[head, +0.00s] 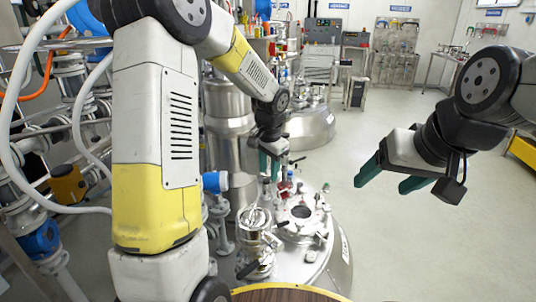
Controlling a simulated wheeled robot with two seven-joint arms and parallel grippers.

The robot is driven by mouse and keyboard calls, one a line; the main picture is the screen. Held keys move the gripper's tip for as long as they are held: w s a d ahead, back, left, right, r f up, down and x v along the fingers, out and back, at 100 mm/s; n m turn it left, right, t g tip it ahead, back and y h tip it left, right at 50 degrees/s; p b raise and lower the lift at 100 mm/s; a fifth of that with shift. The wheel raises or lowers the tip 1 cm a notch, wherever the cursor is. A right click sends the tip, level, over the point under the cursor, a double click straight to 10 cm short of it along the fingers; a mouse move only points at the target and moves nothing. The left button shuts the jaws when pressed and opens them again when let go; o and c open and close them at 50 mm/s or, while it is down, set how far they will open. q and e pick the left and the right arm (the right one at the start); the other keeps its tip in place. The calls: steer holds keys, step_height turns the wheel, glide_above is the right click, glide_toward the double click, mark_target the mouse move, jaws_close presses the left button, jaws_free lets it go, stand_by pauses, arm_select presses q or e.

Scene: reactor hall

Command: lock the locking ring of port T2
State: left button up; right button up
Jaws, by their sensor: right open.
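The reactor lid (322,213) is a round metal top in the lower middle of the head view, with several small fittings and ports on it. No port label is readable, so I cannot tell which one is T2 or how its locking ring is turned. My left gripper (271,176) points down over the back left part of the lid, close to the small red and dark fittings (285,184). Whether it touches them or holds anything is unclear. My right gripper (381,186) is open and empty, in the air to the right of the lid.
A steel column (228,110), pipes and a blue valve (41,240) crowd the left side. A glass-topped fitting (256,217) stands at the lid's left. A second vessel (305,128) stands behind. The floor (390,240) on the right is clear.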

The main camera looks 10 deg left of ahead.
arm_select(q)
steer(key=s+a+r+n, duration=0.1)
steer(key=s+r, duration=0.4)
steer(key=r, duration=0.1)
steer(key=shift+a+r+n+t, duration=0.3)
steer(key=shift+r+t, duration=0.05)
steer(key=shift+t, duration=0.05)
